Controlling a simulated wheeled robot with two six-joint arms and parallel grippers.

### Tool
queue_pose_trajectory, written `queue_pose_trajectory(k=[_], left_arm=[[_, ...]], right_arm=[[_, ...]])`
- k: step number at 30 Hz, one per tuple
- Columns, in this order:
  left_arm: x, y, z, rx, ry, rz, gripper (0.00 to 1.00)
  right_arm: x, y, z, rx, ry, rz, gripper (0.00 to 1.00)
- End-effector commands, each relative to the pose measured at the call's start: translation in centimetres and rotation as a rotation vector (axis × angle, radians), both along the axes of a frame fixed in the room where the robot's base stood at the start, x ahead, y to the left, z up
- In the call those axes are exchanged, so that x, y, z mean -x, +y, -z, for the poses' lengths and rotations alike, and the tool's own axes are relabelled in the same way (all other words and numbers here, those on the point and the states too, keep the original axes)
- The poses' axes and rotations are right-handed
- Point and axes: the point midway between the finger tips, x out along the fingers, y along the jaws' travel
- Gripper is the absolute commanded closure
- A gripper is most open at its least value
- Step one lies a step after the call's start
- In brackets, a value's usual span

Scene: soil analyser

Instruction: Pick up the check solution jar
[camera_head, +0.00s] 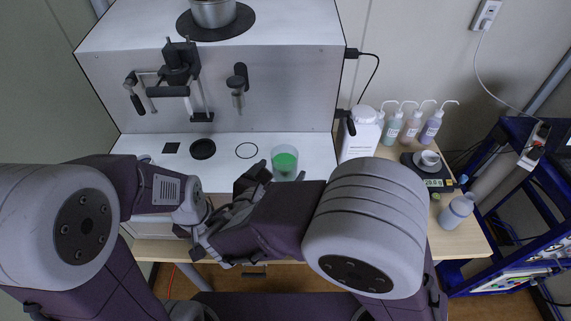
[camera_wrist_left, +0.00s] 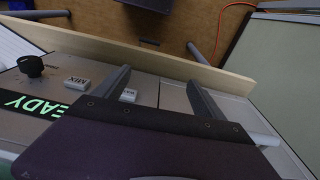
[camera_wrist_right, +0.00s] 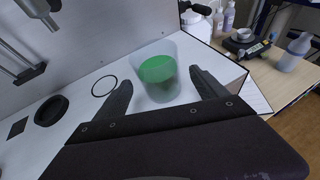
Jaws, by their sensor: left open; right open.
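A clear, open-topped jar with green contents (camera_head: 285,163) stands upright on the analyser's white deck; no label on it can be read. It also shows in the right wrist view (camera_wrist_right: 158,75). My right gripper (camera_wrist_right: 161,80) is open and empty, its two fingers pointing toward the jar, one on each side of it in the picture. I cannot tell if either finger touches it. In the head view my right arm hides the deck in front of the jar. My left gripper (camera_wrist_left: 160,78) is open and empty above the analyser's front panel.
A black ring (camera_head: 247,150) and a black round cap (camera_head: 203,149) lie left of the jar. The analyser's steel wall (camera_head: 290,95) rises behind. A white canister (camera_head: 361,132), several wash bottles (camera_head: 412,124) and a scale (camera_head: 430,172) stand to the right. The left wrist view shows a knob (camera_wrist_left: 32,66).

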Motion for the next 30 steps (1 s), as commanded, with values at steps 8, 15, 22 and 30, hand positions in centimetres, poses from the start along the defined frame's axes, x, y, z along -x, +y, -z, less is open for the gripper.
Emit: queue_pose_trajectory(k=[8,15,22,30], left_arm=[[0.0,0.0,-0.2,0.0,0.0,0.0,0.19],[0.0,0.0,-0.2,0.0,0.0,0.0,0.19],[0.0,0.0,-0.2,0.0,0.0,0.0,0.19],[0.0,0.0,-0.2,0.0,0.0,0.0,0.19]], right_arm=[[-3.6,-1.3,1.9,0.001,0.001,0.004,0.18],[-3.7,-1.3,2.0,0.0,0.0,0.001,0.24],[-3.7,-1.3,2.0,0.0,0.0,0.001,0.88],[-3.7,-1.3,1.9,0.0,-0.001,0.001,0.94]])
